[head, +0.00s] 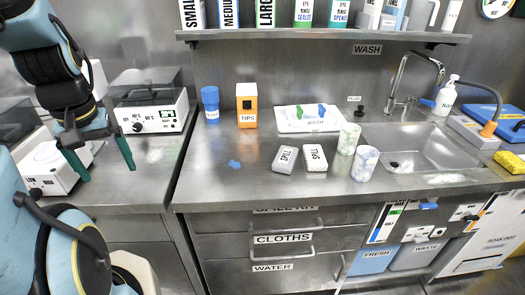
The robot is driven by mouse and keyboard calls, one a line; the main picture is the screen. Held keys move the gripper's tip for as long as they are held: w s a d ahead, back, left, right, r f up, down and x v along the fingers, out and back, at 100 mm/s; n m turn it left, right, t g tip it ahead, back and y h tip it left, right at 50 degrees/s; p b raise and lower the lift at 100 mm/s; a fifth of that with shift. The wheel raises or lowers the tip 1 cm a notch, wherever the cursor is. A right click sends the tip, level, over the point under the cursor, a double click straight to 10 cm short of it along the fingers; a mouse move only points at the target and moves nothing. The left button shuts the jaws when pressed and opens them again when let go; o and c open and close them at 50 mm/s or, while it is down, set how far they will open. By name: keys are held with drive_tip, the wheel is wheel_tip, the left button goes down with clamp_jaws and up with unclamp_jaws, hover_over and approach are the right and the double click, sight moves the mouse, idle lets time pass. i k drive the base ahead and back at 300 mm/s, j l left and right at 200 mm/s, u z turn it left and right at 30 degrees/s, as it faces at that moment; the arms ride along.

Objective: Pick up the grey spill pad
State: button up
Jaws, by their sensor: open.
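Two small blocks labelled SPILL lie side by side on the steel counter in the head view. The left one, the grey spill pad (285,160), looks slightly greyer. The right one, a second spill pad (315,159), looks whiter; the colour difference is slight. My gripper (107,174) is at the far left, high and well away from both pads. Its two green fingers point down and are spread apart with nothing between them.
Two patterned cylinders (364,164) stand right of the pads, before the sink (408,150). A blue scrap (234,164) lies left of the pads. The front counter is clear.

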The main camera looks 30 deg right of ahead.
sight(284, 161)
drive_tip(key=k+l+u, duration=0.15)
drive_tip(key=l, duration=0.3)
drive_tip(key=l+u, duration=0.15)
drive_tip(key=l, duration=0.25)
drive_tip(key=k+l+u, duration=0.15)
drive_tip(key=l, duration=0.25)
drive_tip(key=k+l+u, duration=0.15)
drive_tip(key=l, duration=0.25)
drive_tip(key=k, duration=0.05)
